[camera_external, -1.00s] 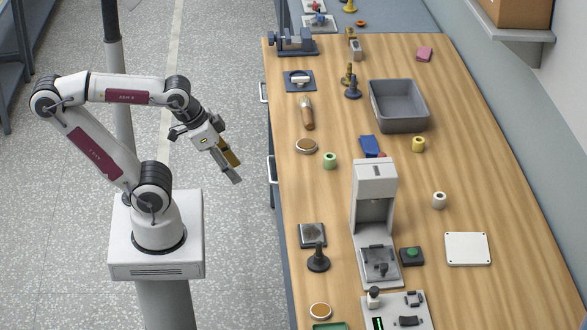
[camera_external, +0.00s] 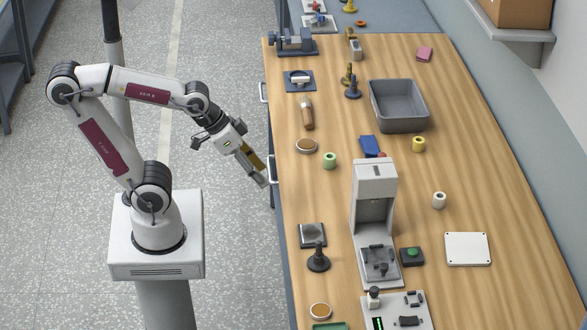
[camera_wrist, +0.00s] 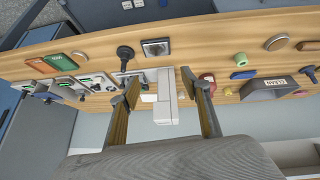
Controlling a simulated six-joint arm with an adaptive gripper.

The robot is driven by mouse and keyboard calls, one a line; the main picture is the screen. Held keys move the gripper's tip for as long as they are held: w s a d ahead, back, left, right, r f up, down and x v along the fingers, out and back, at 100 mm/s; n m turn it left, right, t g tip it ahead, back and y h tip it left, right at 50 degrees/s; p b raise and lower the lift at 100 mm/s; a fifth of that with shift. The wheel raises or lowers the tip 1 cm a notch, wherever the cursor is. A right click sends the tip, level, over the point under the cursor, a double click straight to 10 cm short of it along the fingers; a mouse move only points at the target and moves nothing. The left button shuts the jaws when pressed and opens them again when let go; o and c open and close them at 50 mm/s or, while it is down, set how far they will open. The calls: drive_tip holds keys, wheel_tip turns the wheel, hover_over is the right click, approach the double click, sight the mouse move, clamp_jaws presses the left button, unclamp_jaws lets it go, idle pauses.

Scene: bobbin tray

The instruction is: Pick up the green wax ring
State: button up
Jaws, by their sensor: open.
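The green wax ring (camera_external: 330,160) stands on the wooden table near its left side, just below a round amber-topped disc. It also shows in the wrist view (camera_wrist: 241,59), right of the fingers. My gripper (camera_external: 260,176) is open and empty, at the table's left edge, to the left of the ring and a little lower in the picture. In the wrist view my two fingers (camera_wrist: 160,86) are spread apart with nothing held between them. The ring is clear of both fingers.
The amber-topped disc (camera_external: 306,146) and a brush (camera_external: 307,113) lie near the ring. A tall grey machine (camera_external: 374,190), a blue item (camera_external: 369,145), a yellow ring (camera_external: 418,144) and a white ring (camera_external: 439,200) stand to its right. A grey bin (camera_external: 398,127) sits further back.

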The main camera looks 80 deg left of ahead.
drive_tip(key=w+a+f+n+t, duration=0.1)
drive_tip(key=w+f+n+t, duration=0.15)
drive_tip(key=w, duration=0.85)
drive_tip(key=n+y, duration=0.6)
drive_tip(key=y, duration=0.4)
approach(326, 160)
drive_tip(key=shift+w+a+f, duration=0.15)
drive_tip(key=shift+w+f, duration=0.15)
drive_tip(key=shift+w, duration=0.3)
drive_tip(key=shift+w+a+f, duration=0.2)
drive_tip(key=shift+w+f, duration=0.15)
drive_tip(key=shift+w, duration=0.25)
drive_tip(key=shift+s+a+f+y, duration=0.1)
drive_tip(key=shift+s+a+y, duration=0.1)
drive_tip(key=shift+a+y, duration=0.25)
drive_tip(key=shift+d, duration=0.1)
drive_tip(key=shift+x, duration=1.25)
